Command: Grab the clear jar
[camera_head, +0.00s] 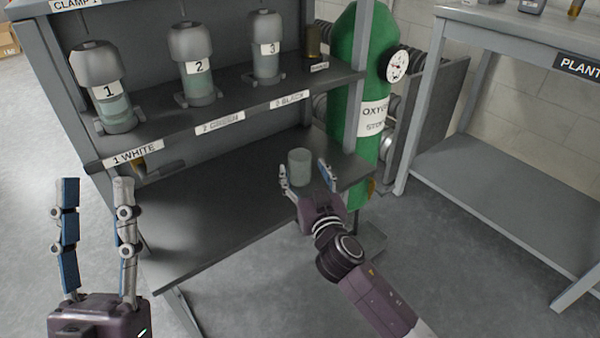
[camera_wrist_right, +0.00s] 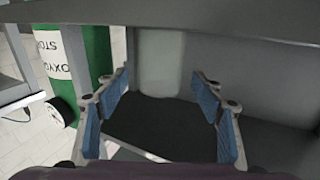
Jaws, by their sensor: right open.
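The clear jar (camera_head: 300,167) stands upright on the dark lower shelf in the head view. In the right wrist view the jar (camera_wrist_right: 160,62) shows beyond the fingers, pale and see-through, its top hidden by the shelf edge above. My right gripper (camera_head: 306,174) is open, its fingers at the near side of the jar, one towards each side; it is empty. In the right wrist view, the blue-padded fingers of the right gripper (camera_wrist_right: 158,98) are spread wide. I cannot tell whether they touch the jar. My left gripper (camera_head: 96,190) is open and empty at the lower left, away from the jar.
A green oxygen cylinder (camera_head: 350,75) stands behind a shelf post. A grey table (camera_head: 520,170) stands at right.

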